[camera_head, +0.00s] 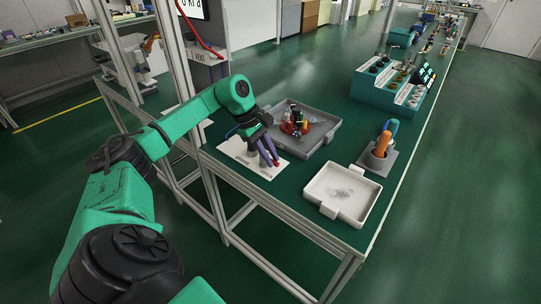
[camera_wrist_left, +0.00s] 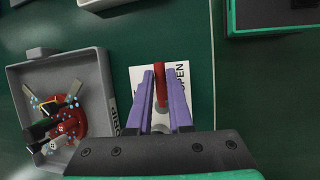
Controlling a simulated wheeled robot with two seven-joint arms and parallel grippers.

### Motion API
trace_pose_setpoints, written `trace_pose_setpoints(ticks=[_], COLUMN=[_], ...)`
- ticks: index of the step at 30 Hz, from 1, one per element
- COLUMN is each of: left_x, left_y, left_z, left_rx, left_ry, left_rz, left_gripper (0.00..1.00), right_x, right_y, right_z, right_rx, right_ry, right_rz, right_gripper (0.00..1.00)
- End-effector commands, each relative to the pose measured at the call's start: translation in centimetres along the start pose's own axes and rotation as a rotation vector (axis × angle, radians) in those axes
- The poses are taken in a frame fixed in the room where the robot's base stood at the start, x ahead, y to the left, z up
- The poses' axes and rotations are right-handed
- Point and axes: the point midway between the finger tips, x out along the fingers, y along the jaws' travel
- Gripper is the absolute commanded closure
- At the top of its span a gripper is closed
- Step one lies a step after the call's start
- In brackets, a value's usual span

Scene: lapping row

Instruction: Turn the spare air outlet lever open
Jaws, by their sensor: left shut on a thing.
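The outlet lever is a red bar (camera_wrist_left: 160,84) above a pale round valve body (camera_wrist_left: 161,120). It stands on a white plate (camera_wrist_left: 184,108) on the green bench; the plate also shows in the head view (camera_head: 270,171). "OPEN" is printed on the plate's right side in the wrist view, and the lever points up the picture, left of that word. My left gripper (camera_wrist_left: 162,77) has its purple fingers on both sides of the lever, shut on it. In the head view the left gripper (camera_head: 268,153) reaches down over the plate and hides much of the valve.
A grey tray (camera_head: 331,121) with several small coloured parts sits beside the plate. A white tray (camera_head: 316,192) is at the bench's front. A grey holder (camera_head: 378,160) with orange and blue tools stands behind it. A metal post (camera_head: 181,60) rises near my left arm.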

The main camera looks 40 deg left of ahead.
Motion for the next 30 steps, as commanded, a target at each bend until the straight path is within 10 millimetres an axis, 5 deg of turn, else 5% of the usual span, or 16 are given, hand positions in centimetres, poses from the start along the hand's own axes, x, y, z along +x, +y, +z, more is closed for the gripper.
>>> trace_pose_setpoints(ticks=[4, 5, 7, 20, 30], left_x=[-0.2, -0.2, -0.2, -1.1, -10.4], left_y=[0.1, 0.1, 0.1, 0.1, 0.2], left_z=[0.0, 0.0, 0.0, 0.0, 0.1], left_rx=[0.001, 0.001, 0.001, -0.001, 0.000], left_ry=[0.000, 0.001, 0.001, 0.001, 0.001], left_rz=[0.005, 0.005, 0.005, 0.003, 0.009], left_gripper=[1.00, 0.74, 0.52, 0.52, 0.52], right_x=[0.0, 0.0, 0.0, 0.0, -0.8], right_y=[0.0, 0.0, 0.0, 0.1, 0.2], right_z=[0.0, 0.0, 0.0, 0.0, 0.0], right_rx=[0.000, 0.000, 0.000, -0.001, -0.001], right_ry=[0.000, 0.000, 0.000, -0.001, -0.001], right_rz=[0.000, 0.000, 0.000, 0.002, 0.002], right_gripper=[0.50, 0.50, 0.50, 0.50, 0.50])
